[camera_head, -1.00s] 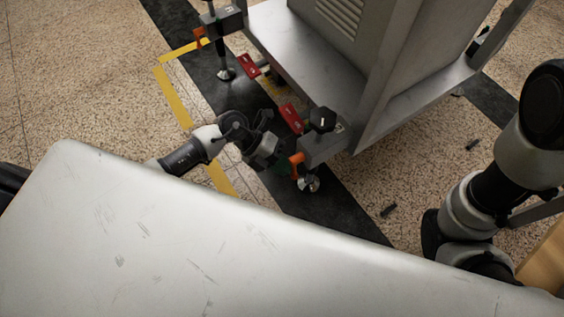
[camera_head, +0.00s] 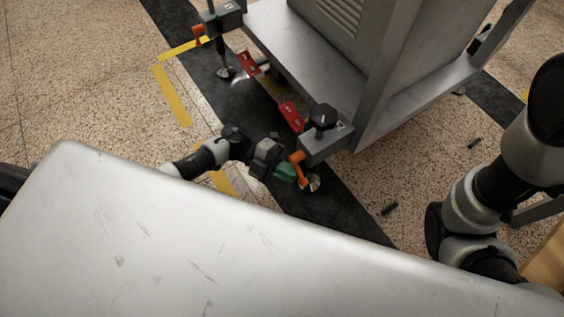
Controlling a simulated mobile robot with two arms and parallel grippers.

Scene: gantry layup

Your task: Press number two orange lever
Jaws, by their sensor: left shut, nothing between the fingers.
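Two orange levers show on the grey gantry frame. The near orange lever (camera_head: 299,168) hangs from the corner block (camera_head: 326,143) under a black knob (camera_head: 322,116). The far orange lever (camera_head: 198,34) sits on the other corner block at the upper left. I cannot read a number on either lever. My left gripper (camera_head: 290,173) is shut and empty, with its green tip right beside the near lever, on its left. I cannot tell whether it touches. My right gripper is not in view; part of my right arm shows at the right edge.
Two red pedals or tags (camera_head: 291,116) (camera_head: 247,63) stick out from the frame's lower edge. A metal foot (camera_head: 312,183) stands under the near corner. A pale scratched panel (camera_head: 200,240) fills the foreground. Small dark pieces (camera_head: 389,208) lie on the speckled floor.

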